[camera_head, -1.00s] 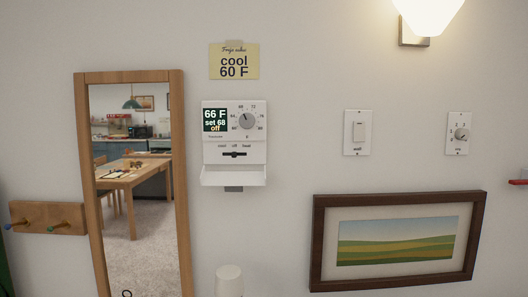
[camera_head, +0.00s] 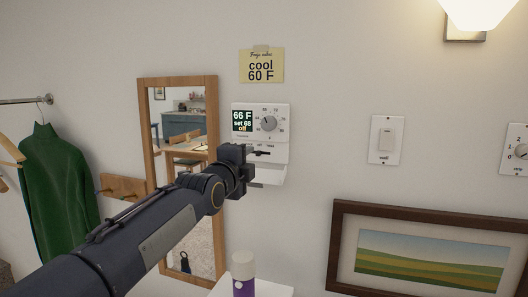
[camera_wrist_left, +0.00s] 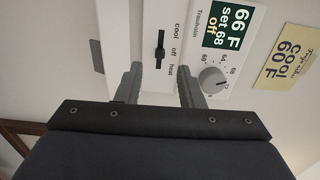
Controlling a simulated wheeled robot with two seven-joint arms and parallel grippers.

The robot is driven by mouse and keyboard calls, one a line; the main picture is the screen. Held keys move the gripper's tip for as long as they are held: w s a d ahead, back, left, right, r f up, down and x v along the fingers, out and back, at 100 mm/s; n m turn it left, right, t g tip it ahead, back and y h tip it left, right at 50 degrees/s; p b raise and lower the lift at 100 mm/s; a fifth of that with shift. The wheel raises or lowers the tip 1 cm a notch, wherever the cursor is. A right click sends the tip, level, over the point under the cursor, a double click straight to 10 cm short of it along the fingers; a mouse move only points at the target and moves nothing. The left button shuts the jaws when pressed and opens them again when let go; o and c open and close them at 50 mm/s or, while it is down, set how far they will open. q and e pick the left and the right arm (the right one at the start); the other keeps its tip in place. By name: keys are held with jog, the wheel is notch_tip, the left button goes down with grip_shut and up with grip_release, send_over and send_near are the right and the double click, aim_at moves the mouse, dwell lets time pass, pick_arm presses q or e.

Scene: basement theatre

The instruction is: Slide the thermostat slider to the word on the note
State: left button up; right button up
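The white thermostat (camera_head: 281,112) is on the wall; its display reads 66 F, set 68, off. Below its round dial (camera_head: 268,123) is a slot with a small dark slider (camera_head: 261,153), partly behind my gripper in the head view. In the left wrist view the slider (camera_wrist_left: 160,46) sits at the middle word, off, between cool and heat. The yellow note (camera_head: 262,66) above reads cool, 60 F. My left gripper (camera_head: 250,163) is in front of the thermostat's lower left; in the left wrist view its fingers (camera_wrist_left: 161,72) are apart, just short of the slider. My right gripper is out of view.
A white ledge (camera_head: 270,182) juts out under the thermostat. A wood-framed mirror (camera_head: 152,130) hangs left of it. A light switch (camera_head: 385,140) and a framed picture (camera_head: 430,262) are to the right. A purple-and-white cylinder (camera_head: 243,276) stands below.

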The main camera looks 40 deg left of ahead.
aim_at(257, 154)
pick_arm(q)
jog(key=x, duration=0.3)
jog(key=shift+w+f+p, duration=0.1)
jog(key=shift+p, duration=0.25)
jog(key=shift+b+x, duration=0.35)
jog(key=shift+x, duration=0.65)
grip_shut()
